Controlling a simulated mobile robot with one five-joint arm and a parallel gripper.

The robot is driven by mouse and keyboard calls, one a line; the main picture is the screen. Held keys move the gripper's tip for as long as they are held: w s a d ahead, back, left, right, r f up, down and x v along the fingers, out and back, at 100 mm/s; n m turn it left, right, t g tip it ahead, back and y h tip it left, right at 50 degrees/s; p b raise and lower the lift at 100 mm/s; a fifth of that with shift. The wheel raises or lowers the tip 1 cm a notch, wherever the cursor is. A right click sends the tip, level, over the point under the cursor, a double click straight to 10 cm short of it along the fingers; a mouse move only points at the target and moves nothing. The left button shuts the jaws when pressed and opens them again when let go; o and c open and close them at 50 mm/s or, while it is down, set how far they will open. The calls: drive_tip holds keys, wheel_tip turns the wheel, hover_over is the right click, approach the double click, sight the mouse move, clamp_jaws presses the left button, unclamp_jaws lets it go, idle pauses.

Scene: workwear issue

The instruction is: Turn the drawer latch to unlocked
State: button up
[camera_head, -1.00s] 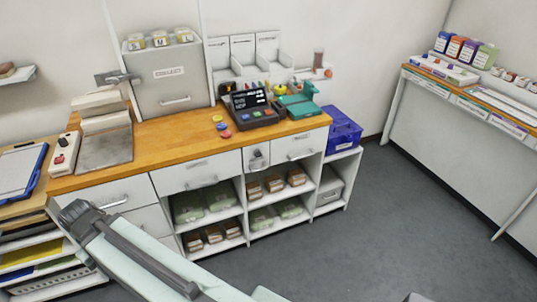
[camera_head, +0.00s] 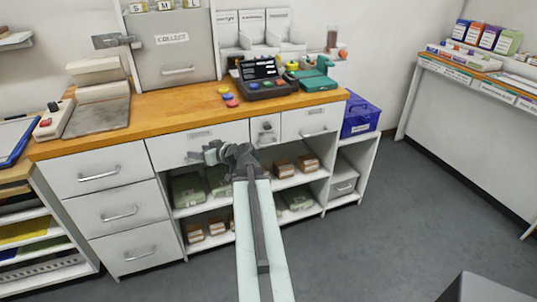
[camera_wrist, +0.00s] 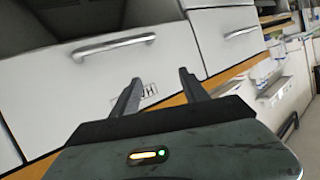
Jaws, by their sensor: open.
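The drawer latch (camera_head: 266,129) is a small grey knob on a narrow white panel under the wooden worktop, between two drawer fronts, in the head view. Its exact turn is too small to tell. My gripper (camera_head: 207,153) is in front of the wide drawer (camera_head: 170,152) to the left of the latch, apart from the latch. In the wrist view my gripper (camera_wrist: 158,88) is open with nothing between its fingers. Beyond them is a white drawer front (camera_wrist: 165,62) with a bar handle and an upside-down label. I cannot pick out the latch in the wrist view.
The worktop (camera_head: 165,112) carries a dark till device (camera_head: 266,88), coloured discs (camera_head: 228,97) and a teal device (camera_head: 314,80). A blue crate (camera_head: 360,117) stands at right.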

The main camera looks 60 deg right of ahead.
drive_tip(key=s+d+f+m+t+h+b, duration=0.1)
drive_tip(key=s+d+m+h+b, duration=0.15)
drive_tip(key=s+d, duration=0.45)
drive_tip(key=s+d+f+m+h+b, duration=0.15)
drive_tip(key=s+d+h, duration=0.3)
drive_tip(key=d, duration=0.55)
drive_tip(key=m+h+b, duration=0.1)
drive_tip(key=h, duration=0.2)
approach(269, 128)
drive_tip(key=w, duration=0.1)
drive_tip(key=shift+g, duration=0.3)
drive_tip(key=x, duration=0.8)
drive_tip(key=shift+w+d+r, duration=0.2)
drive_tip(key=shift+d, duration=0.1)
drive_tip(key=shift+c, duration=0.3)
